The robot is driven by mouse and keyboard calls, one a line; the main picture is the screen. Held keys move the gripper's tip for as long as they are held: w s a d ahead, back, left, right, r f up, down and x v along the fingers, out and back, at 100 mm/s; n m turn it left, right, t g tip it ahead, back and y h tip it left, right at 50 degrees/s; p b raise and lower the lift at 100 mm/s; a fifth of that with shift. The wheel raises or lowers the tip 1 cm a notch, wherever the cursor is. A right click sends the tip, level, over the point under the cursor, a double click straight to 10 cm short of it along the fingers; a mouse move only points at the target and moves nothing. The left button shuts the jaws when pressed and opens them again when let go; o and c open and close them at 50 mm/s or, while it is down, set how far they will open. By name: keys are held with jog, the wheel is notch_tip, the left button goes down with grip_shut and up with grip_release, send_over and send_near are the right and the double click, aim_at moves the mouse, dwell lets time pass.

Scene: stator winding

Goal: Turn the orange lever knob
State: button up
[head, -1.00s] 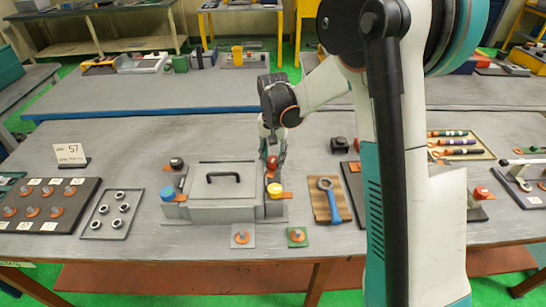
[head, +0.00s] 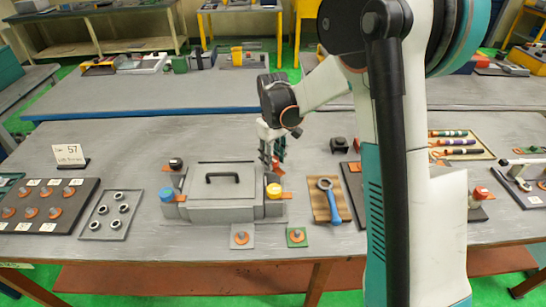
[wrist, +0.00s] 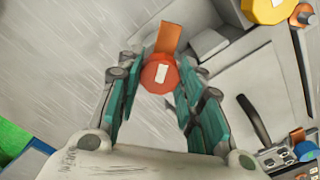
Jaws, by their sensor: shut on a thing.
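The orange-red lever knob (wrist: 158,74) has a white mark on top and an orange lever tab (wrist: 170,38) pointing up in the wrist view. It sits at the back right corner of the grey box (head: 222,213), and in the head view it is mostly hidden behind my fingers. My gripper (wrist: 160,80) comes down over the knob, with one teal-padded finger on each side, shut on it. In the head view my gripper (head: 272,152) is at that corner.
A yellow knob (head: 274,190), a blue knob (head: 167,194) and a black knob (head: 176,163) stand at the box's other corners. A black handle (head: 222,177) is on its lid.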

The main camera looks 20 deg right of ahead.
jog(key=n, duration=0.4)
jog(key=shift+n, duration=2.9)
jog(key=shift+f, duration=0.1)
jog(key=o, duration=1.1)
jog(key=shift+a, duration=0.15)
notch_tip(320, 180, up, 12)
